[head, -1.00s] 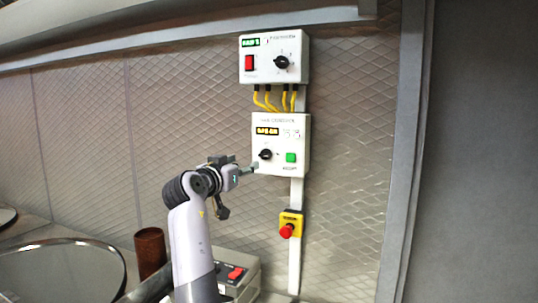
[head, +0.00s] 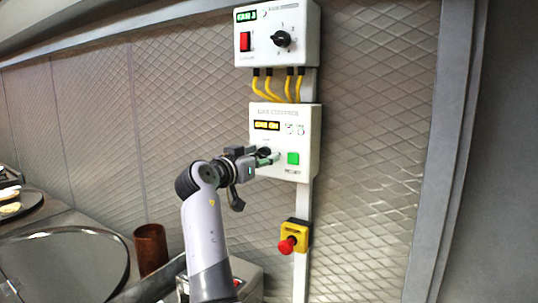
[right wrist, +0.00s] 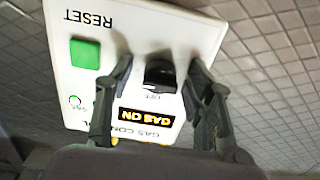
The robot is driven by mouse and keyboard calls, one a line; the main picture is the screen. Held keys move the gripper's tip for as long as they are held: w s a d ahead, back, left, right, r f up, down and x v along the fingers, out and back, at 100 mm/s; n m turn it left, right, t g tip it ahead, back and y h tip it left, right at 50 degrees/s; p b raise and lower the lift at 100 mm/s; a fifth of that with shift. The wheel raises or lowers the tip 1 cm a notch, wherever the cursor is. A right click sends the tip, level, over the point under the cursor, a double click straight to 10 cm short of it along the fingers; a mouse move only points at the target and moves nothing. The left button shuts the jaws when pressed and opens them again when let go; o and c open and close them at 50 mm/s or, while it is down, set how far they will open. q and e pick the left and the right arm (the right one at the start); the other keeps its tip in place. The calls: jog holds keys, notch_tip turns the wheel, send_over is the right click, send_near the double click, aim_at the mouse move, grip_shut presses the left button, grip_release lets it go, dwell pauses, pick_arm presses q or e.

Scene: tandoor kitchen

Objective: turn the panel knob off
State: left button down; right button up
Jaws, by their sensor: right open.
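The lower white gas control panel (head: 311,140) hangs on the wall, with a lit amber display and a green reset button (head: 293,158). Its black knob (right wrist: 160,74) shows in the right wrist view, between the open fingers of my right gripper (right wrist: 160,68), with the word "OFF" beside it. The amber display there reads "GAS ON". In the head view my right gripper (head: 268,158) is at the panel's left half and hides most of the knob. Whether the fingers touch the knob I cannot tell. My left gripper is not in view.
An upper panel (head: 308,30) has a red switch (head: 245,41) and another black knob (head: 282,39). Yellow cables (head: 260,86) join the panels. A red emergency button (head: 287,245) sits below. A brown cup (head: 150,248) and a round tandoor rim (head: 125,270) are lower left.

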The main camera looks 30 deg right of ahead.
jog(key=shift+a+r, duration=0.1)
jog(key=shift+a, duration=0.15)
jog(key=shift+s+a, duration=0.1)
jog(key=shift+a, duration=0.05)
jog(key=shift+c, duration=0.5)
jog(key=c, duration=1.1)
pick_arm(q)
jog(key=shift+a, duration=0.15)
pick_arm(e)
jog(key=shift+o, duration=0.2)
